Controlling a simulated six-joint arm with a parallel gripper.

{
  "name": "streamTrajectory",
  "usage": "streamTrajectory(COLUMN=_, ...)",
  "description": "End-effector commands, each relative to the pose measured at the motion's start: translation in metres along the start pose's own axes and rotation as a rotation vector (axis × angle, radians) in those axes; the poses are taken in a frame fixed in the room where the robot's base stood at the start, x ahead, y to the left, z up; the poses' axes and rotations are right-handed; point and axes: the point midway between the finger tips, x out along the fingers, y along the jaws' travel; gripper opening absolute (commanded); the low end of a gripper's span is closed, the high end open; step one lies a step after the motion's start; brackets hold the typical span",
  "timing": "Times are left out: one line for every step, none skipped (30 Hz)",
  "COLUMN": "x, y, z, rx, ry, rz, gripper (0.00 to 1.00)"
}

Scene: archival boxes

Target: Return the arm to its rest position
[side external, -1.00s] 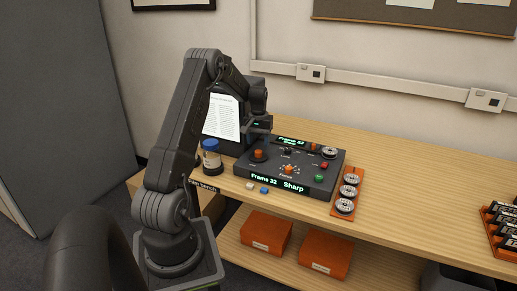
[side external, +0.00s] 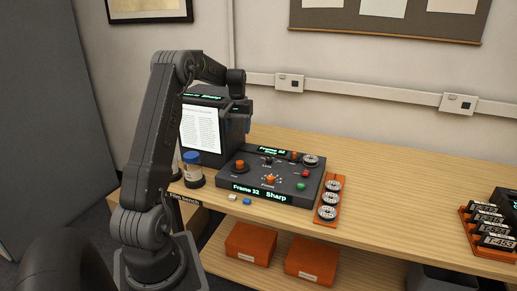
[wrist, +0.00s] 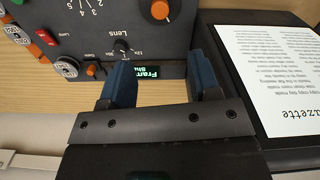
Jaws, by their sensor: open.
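My gripper (wrist: 160,74) is open, and its two blue fingers have nothing between them in the wrist view. In the side view, my gripper (side external: 242,128) hangs in the air beside the upright dark viewer (side external: 186,148), above the back left of the control panel. My arm is bent, with its elbow high. The dark control panel (side external: 230,172) lies on the bench, and its front display reads "Frame 32 Sharp". The wrist view shows the panel's Lens knob (wrist: 121,46) and the viewer's lit page (wrist: 290,70).
A blue-capped jar (side external: 193,171) stands left of the panel. An orange rack (side external: 318,219) of reels lies to its right. Labelled boxes stand in an orange tray (side external: 468,236) at far right. Orange boxes (side external: 251,243) sit on the lower shelf. The right bench top is mostly clear.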

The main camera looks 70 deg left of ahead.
Motion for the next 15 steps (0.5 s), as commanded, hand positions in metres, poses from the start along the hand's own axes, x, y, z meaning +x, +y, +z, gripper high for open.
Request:
streamTrajectory(x=0.000, y=0.001, z=0.000, rx=0.001, ry=0.000, rz=0.000, gripper=0.57)
streamTrajectory(x=-0.001, y=0.002, z=0.001, rx=0.004, ry=0.002, rz=0.000, gripper=0.57)
streamTrajectory(x=-0.004, y=0.006, z=0.003, rx=0.012, ry=0.006, rz=0.000, gripper=0.57)
streamTrajectory(x=-0.007, y=0.011, z=0.006, rx=0.021, ry=0.011, rz=0.000, gripper=0.57)
streamTrajectory(x=-0.012, y=0.017, z=0.010, rx=0.033, ry=0.018, rz=0.000, gripper=0.57)
streamTrajectory(x=-0.021, y=0.029, z=0.017, rx=0.056, ry=0.030, rz=0.001, gripper=0.57)
streamTrajectory(x=-0.028, y=0.038, z=0.024, rx=0.077, ry=0.042, rz=0.002, gripper=0.57)
streamTrajectory(x=-0.036, y=0.050, z=0.033, rx=0.101, ry=0.054, rz=0.003, gripper=0.57)
streamTrajectory(x=-0.047, y=0.066, z=0.047, rx=0.137, ry=0.073, rz=0.005, gripper=0.57)
streamTrajectory(x=-0.056, y=0.078, z=0.059, rx=0.166, ry=0.088, rz=0.007, gripper=0.57)
streamTrajectory(x=-0.064, y=0.090, z=0.073, rx=0.196, ry=0.104, rz=0.010, gripper=0.57)
streamTrajectory(x=-0.074, y=0.104, z=0.092, rx=0.237, ry=0.124, rz=0.015, gripper=0.57)
streamTrajectory(x=-0.082, y=0.115, z=0.106, rx=0.267, ry=0.139, rz=0.018, gripper=0.57)
streamTrajectory(x=-0.088, y=0.124, z=0.121, rx=0.297, ry=0.155, rz=0.023, gripper=0.57)
streamTrajectory(x=-0.096, y=0.135, z=0.141, rx=0.336, ry=0.175, rz=0.029, gripper=0.57)
